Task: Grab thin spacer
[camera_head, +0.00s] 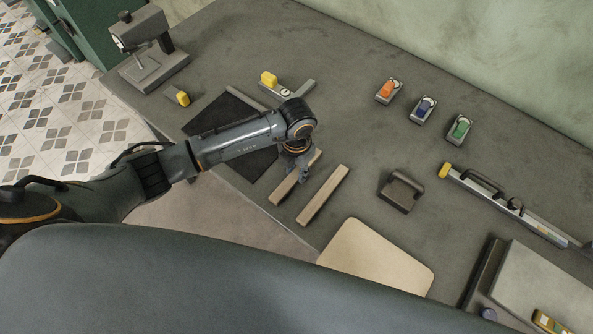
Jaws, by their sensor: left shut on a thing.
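Two light wooden strips lie near the front edge of the grey worktop. My left gripper (302,174) reaches down over the left strip (281,192) and is shut on it, near its upper half. The fingers and wrist hide part of this strip. I cannot tell whether it is lifted off the surface. The right strip (323,196) lies beside it, roughly parallel and apart from the gripper. I cannot tell from this view which strip is thinner. My right gripper is not in view.
A tan board (377,262) lies right of the strips. A dark block (401,191) and a long level-like tool (505,204) are further right. A black mat (225,112) lies under my left arm. Orange (388,90), blue (423,108) and green (459,129) items stand behind.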

